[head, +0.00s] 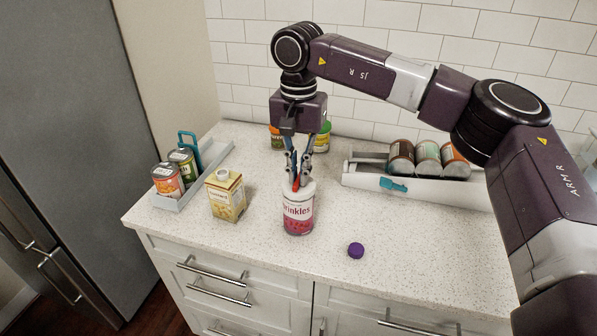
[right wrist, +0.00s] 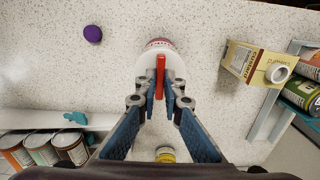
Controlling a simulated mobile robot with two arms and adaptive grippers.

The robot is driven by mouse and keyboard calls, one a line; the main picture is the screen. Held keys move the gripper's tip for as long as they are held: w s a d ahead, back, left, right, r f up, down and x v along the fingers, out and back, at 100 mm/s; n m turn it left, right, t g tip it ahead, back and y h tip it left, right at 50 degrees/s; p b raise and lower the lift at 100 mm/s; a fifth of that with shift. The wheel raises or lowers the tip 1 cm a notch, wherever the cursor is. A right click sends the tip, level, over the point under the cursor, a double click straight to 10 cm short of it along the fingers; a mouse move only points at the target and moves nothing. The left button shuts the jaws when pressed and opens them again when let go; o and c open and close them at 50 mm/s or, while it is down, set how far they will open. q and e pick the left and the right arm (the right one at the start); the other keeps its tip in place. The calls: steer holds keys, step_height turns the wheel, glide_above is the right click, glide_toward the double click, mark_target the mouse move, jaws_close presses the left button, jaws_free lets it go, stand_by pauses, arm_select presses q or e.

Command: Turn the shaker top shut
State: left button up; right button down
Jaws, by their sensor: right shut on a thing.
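The sprinkles shaker (head: 298,213) stands upright on the counter, with a pink and white label and a white top (right wrist: 148,62). A red raised bar (right wrist: 160,66) crosses the top. My right gripper (head: 296,182) points straight down over the shaker with its fingers shut on the red bar, one on each side. In the right wrist view the fingertips (right wrist: 161,86) sit close along the bar, which runs nearly up and down the picture. The fingers partly cover the top. My left gripper is not in view.
A carton (head: 225,197) and a grey tray (head: 217,153) with cans stand to the left. A white rack (head: 358,180) of cans is at the right. A purple ball (head: 356,250) lies near the front. Two cans stand behind my gripper. The front-right counter is clear.

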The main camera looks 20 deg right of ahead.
steer(key=shift+m, duration=1.7)
steer(key=c, duration=2.1)
jaws_free()
step_height(320, 180, up, 12)
steer(key=shift+r, duration=0.1)
